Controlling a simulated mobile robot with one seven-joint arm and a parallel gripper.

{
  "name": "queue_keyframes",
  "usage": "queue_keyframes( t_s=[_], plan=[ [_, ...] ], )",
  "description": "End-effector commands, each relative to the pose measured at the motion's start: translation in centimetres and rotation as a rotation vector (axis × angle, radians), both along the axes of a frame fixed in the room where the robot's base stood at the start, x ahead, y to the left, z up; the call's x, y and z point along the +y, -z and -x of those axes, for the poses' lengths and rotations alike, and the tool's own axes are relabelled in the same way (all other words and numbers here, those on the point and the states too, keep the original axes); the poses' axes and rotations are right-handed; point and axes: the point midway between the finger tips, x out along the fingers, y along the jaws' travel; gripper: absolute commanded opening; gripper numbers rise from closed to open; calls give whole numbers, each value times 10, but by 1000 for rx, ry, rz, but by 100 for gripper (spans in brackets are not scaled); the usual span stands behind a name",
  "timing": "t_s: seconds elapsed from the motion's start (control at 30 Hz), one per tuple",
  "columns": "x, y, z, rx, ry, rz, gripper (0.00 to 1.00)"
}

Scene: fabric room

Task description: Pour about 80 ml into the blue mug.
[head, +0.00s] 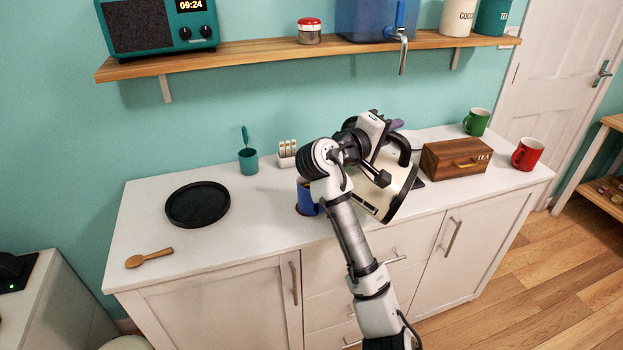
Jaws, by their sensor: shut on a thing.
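The blue mug (306,198) stands on the white counter, left of my arm, which hides part of it. A cream kettle (398,186) with black trim and a black handle is tilted, its dark-edged side facing lower right. My gripper (384,160) is shut on the kettle, above the counter and to the right of the mug. My arm covers the fingertips and part of the kettle. I cannot see the spout, any stream, or the level inside the mug.
A black round tray (198,204) and wooden spoon (149,258) lie left. A teal cup (248,159) and small rack (287,153) stand behind. A wooden tea box (456,159), green mug (476,122) and red mug (527,154) stand right. A shelf (270,54) with a blue dispenser hangs above.

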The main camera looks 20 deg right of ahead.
Motion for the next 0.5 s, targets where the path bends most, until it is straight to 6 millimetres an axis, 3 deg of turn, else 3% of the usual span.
queue_keyframes(
  t_s=[0.5],
  plan=[
    [13, -15, -12, 41, -1, 56, 0]
  ],
)
